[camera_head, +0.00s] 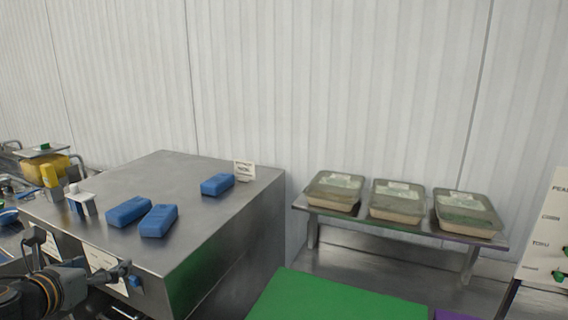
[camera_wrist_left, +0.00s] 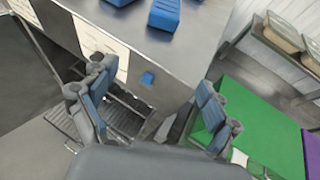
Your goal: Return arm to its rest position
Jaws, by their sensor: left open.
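My left gripper (camera_head: 122,276) is at the lower left of the head view, in front of the steel cabinet (camera_head: 215,225). In the left wrist view its two blue-padded fingers (camera_wrist_left: 155,82) are spread wide with nothing between them. My right gripper is in neither view.
Blue blocks (camera_head: 158,221) lie on the cabinet top beside a small sign (camera_head: 244,171). Lidded trays (camera_head: 398,201) stand on a raised shelf (camera_head: 425,232) at right. A green board (camera_head: 335,299) lies in front. A white labelled board (camera_head: 548,240) stands far right.

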